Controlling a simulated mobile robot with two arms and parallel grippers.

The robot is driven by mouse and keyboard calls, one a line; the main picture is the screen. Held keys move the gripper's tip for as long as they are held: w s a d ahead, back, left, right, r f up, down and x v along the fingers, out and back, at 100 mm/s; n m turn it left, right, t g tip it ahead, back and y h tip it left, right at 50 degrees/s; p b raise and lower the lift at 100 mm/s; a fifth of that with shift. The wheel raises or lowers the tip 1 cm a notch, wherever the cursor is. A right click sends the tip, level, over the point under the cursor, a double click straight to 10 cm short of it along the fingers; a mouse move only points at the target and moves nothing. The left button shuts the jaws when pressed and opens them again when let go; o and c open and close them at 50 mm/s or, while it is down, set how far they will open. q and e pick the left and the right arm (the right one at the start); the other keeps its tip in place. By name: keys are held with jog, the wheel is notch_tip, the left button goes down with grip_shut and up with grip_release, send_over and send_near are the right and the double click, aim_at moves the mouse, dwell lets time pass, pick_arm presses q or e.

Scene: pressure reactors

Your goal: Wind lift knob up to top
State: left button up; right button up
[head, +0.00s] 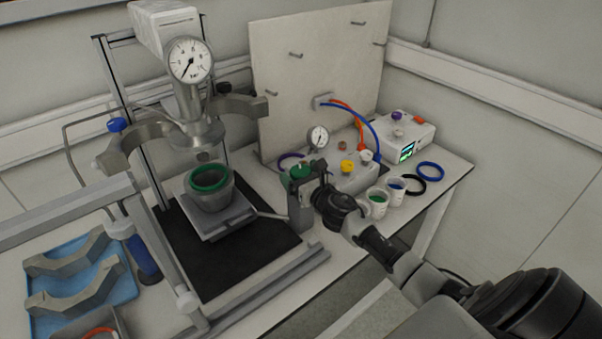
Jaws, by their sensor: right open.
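The reactor's lift platform (218,216) carries a grey vessel (211,197) with a green ring on its rim, below the reactor head (200,130). A thin rod (266,213) runs from the platform to the right, towards my right gripper (301,204). The lift knob cannot be made out clearly; the rod's right end meets or passes behind the gripper. My right gripper is open, pointing left at the rod's end. I cannot tell whether it touches anything. There is a visible gap between the vessel and the reactor head. My left gripper is not in view.
A control box (350,178) with knobs and a gauge stands behind my right gripper. White cups (377,203) and loose rings (431,171) lie to its right. The reactor's frame post (157,245) stands left of the platform. A blue tray (75,280) holds curved clamp halves.

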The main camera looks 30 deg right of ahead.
jog(key=c, duration=0.9)
jog(key=shift+c, duration=0.2)
jog(key=shift+h, duration=0.3)
